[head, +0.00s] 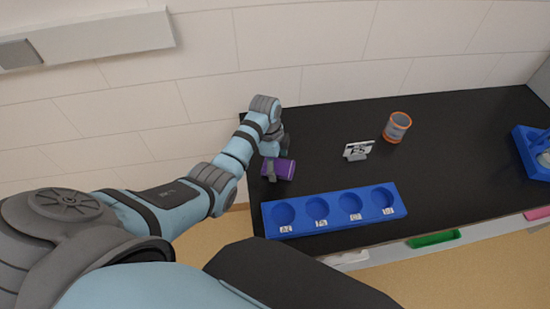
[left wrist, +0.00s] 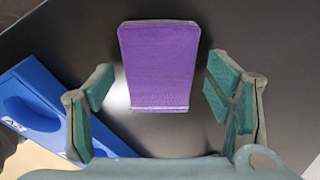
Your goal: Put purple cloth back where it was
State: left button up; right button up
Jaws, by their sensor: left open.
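The purple cloth (head: 284,169) is a small folded block lying on the black bench top near its left end, just behind the blue rack. In the left wrist view the purple cloth (left wrist: 158,62) shows from above, with a pale line along its near edge. My left gripper (head: 273,164) is over the cloth, and one finger partly covers it in the head view. In the left wrist view my left gripper (left wrist: 160,95) is open, its fingers apart on either side of the cloth with gaps to both sides. My right gripper is not in view.
A blue rack (head: 335,220) with several round wells and small labels stands at the front edge. Behind it are a small sign (head: 357,150) and a grey cup with orange rims (head: 397,127). A blue tray (head: 533,168) is at far right. A tiled wall borders the back.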

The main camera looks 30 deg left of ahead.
pick_arm(q)
notch_tip(320, 180, up, 12)
jog(key=a+p, duration=0.1)
jog(key=shift+s+a, duration=0.15)
jog(key=shift+a, duration=0.1)
